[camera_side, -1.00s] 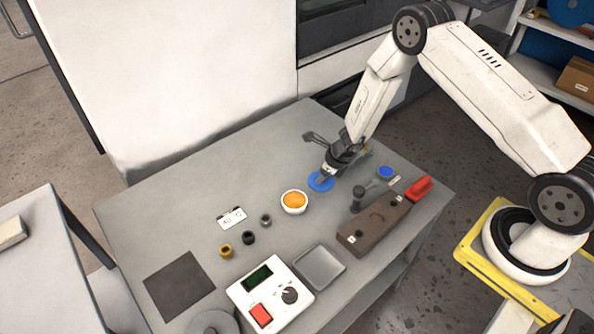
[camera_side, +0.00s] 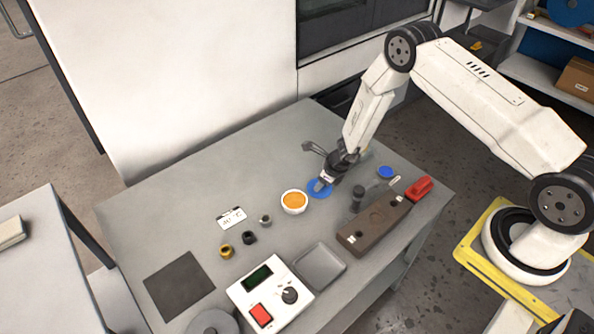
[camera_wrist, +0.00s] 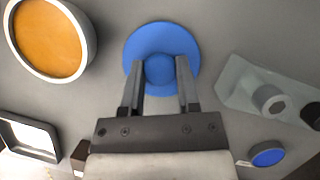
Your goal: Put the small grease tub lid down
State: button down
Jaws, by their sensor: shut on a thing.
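The small grease tub lid (camera_wrist: 160,35) is a flat blue disc with a round knob in its middle. My gripper (camera_wrist: 160,75) is shut on the knob, one finger at each side of it. In the side view the lid (camera_side: 318,188) is partly hidden by my gripper (camera_side: 325,182) and is at or just above the grey table; I cannot tell whether it touches. The open white tub of orange grease (camera_side: 294,202) stands just left of the lid and also shows in the wrist view (camera_wrist: 48,38).
A brown block (camera_side: 372,226) and a clear part with a dark post (camera_side: 358,197) are to the right. A blue disc (camera_side: 386,172) and a red object (camera_side: 420,188) lie farther right. A grey tray (camera_side: 319,267) and a white meter (camera_side: 270,292) are in front. The table behind the tub is clear.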

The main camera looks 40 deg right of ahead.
jog(key=shift+c, duration=1.6)
grip_release()
jog(key=shift+f, duration=0.1)
jog(key=shift+r, duration=0.2)
jog(key=shift+r, duration=0.2)
jog(key=v, duration=1.1)
jog(key=shift+s+r, duration=0.2)
jog(key=shift+s, duration=0.05)
jog(key=shift+d, duration=0.15)
jog(key=shift+r, duration=0.1)
